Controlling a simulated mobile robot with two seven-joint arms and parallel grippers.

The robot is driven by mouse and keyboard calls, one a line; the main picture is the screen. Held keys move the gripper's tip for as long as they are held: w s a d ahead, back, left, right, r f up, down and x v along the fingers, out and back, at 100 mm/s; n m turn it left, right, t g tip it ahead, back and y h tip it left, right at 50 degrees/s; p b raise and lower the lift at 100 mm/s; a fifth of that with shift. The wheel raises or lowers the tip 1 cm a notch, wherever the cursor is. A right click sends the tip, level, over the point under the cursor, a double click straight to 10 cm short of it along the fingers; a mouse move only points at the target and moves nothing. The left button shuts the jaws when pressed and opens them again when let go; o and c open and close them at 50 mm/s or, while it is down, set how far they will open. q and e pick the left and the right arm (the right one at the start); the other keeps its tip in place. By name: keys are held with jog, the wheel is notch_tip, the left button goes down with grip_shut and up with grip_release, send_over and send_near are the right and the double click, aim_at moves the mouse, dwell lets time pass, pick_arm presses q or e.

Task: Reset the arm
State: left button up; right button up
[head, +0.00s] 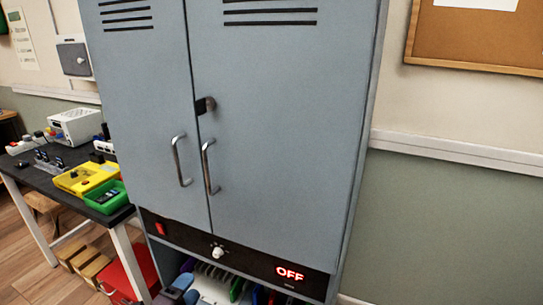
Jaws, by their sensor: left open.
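My left gripper (178,292) shows only in part at the bottom edge of the head view, as blue-grey pieces in front of the cabinet's lower opening. It is open, and I see nothing held in it. Most of my left arm is out of frame. My right gripper is not in view.
A tall grey cabinet (275,120) with two shut doors fills the middle. Its black panel has a knob (217,252), a red switch (160,229) and a lit "OFF" sign (289,273). Coloured items fill the opening below. A black table (38,180) with trays stands left.

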pick_arm(q)
jog(key=s+a+f+n+g+y+p, duration=0.1)
jog(key=s+f+n+g+y, duration=0.1)
jog(key=s+n, duration=0.7)
jog(key=s+a+f+n+g+y+p, duration=0.2)
jog(key=s+n, duration=0.8)
jog(key=s, duration=0.8)
jog(key=shift+s+a+f+g+y, duration=0.15)
jog(key=shift+s+f+g+y, duration=0.25)
jog(key=shift+g+y, duration=0.5)
